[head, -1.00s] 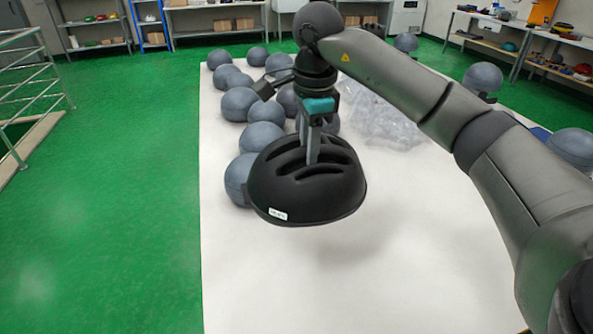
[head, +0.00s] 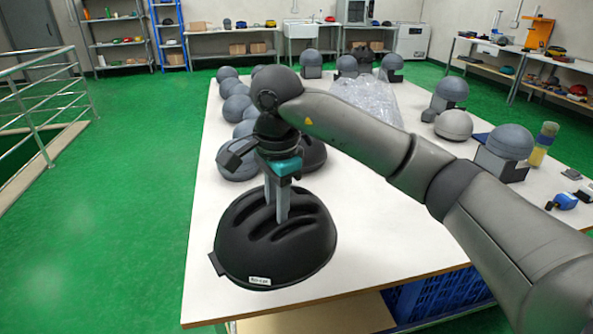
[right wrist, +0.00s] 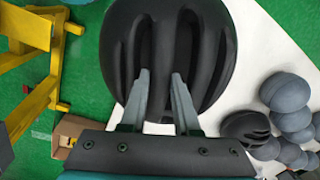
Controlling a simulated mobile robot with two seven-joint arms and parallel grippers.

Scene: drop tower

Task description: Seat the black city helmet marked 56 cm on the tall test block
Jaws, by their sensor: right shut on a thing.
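My right gripper (head: 279,205) is shut on a black vented helmet (head: 270,250), its fingers reaching into the slots in the top. The helmet is held dome up over the front left part of the white table and has a small white label whose print is too small to read. In the right wrist view the helmet (right wrist: 190,45) fills the top middle, with the gripper fingers (right wrist: 162,95) at its slots. Grey headforms on dark bases stand on the right and far side, including one at the right (head: 508,142) and one behind it (head: 451,91); I cannot tell which is the tall block. My left gripper is out of view.
Several grey-blue domes (head: 236,108) line the left side of the table (head: 385,225). Another dark helmet (head: 313,157) lies behind my gripper. Clear plastic wrap (head: 367,97) lies further back. A pale dome (head: 453,124) and a blue tool (head: 564,202) are at the right.

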